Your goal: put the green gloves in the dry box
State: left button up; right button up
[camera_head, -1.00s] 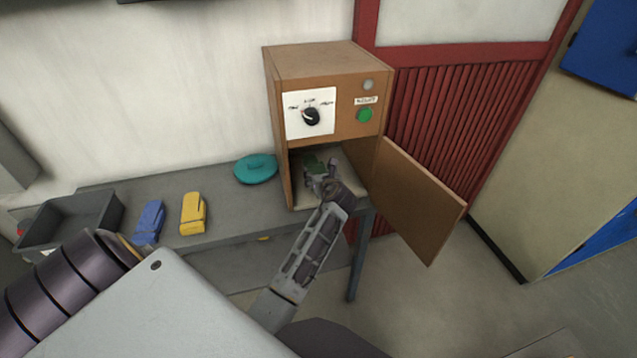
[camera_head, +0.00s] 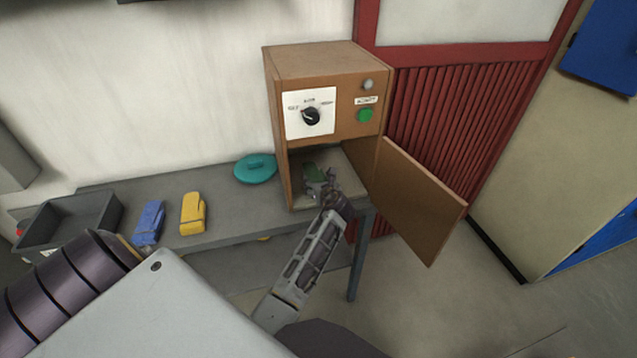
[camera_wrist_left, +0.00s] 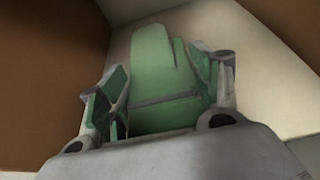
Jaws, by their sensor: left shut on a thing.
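The dry box (camera_head: 322,62) is a brown wooden cabinet on the grey bench, with its door (camera_head: 418,205) swung open to the right. My left gripper (camera_head: 318,182) reaches into its open lower compartment. In the left wrist view the green gloves (camera_wrist_left: 160,70) lie between the fingers of my left gripper (camera_wrist_left: 165,95), which is shut on them. The gloves are inside the compartment, close to its pale floor; I cannot tell whether they touch it. My right gripper is not in view.
Blue gloves (camera_head: 149,222) and yellow gloves (camera_head: 193,213) lie on the bench (camera_head: 240,217). A teal lid (camera_head: 255,168) lies left of the box, and a grey bin (camera_head: 100,217) stands at the left end. The box has a dial (camera_head: 311,116) and green button (camera_head: 365,115).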

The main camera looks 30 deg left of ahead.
pick_arm(q)
jog(key=o, duration=0.7)
jog(key=shift+f, duration=0.1)
jog(key=shift+o, duration=2.1)
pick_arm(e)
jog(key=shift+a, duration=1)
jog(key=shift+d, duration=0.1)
